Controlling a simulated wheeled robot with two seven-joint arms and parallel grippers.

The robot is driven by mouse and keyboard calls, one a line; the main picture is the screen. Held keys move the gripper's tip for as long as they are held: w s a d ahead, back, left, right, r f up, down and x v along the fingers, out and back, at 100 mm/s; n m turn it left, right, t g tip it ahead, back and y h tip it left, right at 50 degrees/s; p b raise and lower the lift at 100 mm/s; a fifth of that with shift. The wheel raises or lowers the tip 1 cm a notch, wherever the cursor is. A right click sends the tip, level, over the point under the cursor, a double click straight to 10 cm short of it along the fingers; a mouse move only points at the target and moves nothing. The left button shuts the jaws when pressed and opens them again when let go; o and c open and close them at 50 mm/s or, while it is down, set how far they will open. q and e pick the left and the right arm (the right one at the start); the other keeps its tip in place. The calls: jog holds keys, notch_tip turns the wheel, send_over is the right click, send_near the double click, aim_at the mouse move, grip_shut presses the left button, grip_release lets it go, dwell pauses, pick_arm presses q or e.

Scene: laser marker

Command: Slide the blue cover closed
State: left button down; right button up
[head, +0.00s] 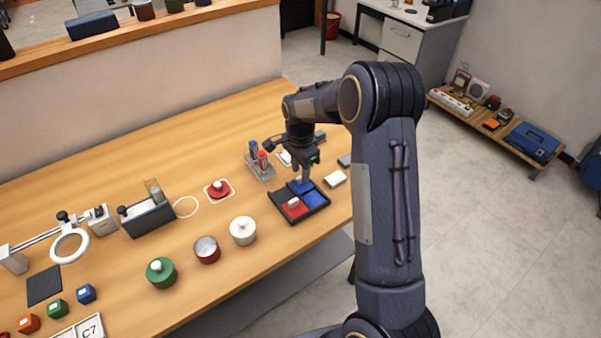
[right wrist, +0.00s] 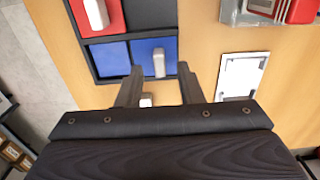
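A dark tray (head: 326,202) sits near the table's right edge, with red and blue parts. The blue cover (right wrist: 143,52) with a white upright handle (right wrist: 159,62) shows in the right wrist view. Another blue panel (right wrist: 110,60) lies left of it; a thin seam separates them. The red cover (head: 287,209) has its own white handle (head: 293,203). My right gripper (head: 303,181) points down over the tray's blue side. In the right wrist view its fingers (right wrist: 160,72) are apart, one either side of the blue cover's handle, with gaps visible. My left gripper is out of view.
A clear holder (head: 261,170) with red and blue items stands behind the tray. A white-lidded jar (head: 243,231) and a red button (head: 218,189) stand to the left. The table edge is close.

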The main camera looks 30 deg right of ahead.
jog(key=shift+f, duration=1.25)
grip_shut()
